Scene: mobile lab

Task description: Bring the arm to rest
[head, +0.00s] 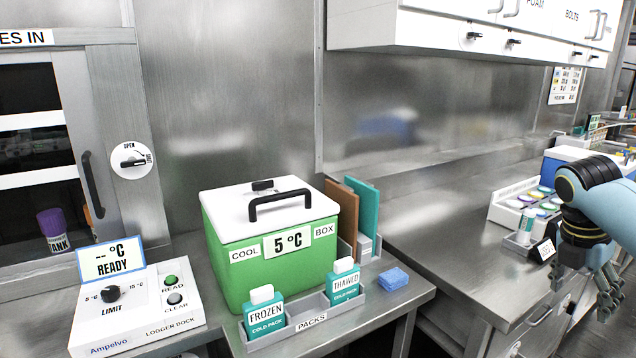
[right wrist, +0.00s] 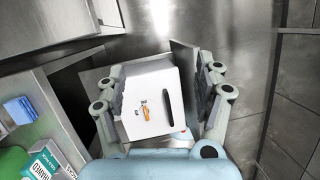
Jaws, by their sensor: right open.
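My right arm (head: 601,200) comes in at the right edge of the head view. Its right gripper (head: 590,290) hangs down in front of the right counter, with its fingers spread. In the right wrist view the same gripper (right wrist: 162,85) is open, one finger on each side. My left gripper is not in view.
A green cool box (head: 258,262) and a logger dock (head: 135,310) stand on the left bench. A white rack with capped jars (head: 517,204) stands on the right counter beside my right arm. A wall cabinet (head: 470,35) hangs above.

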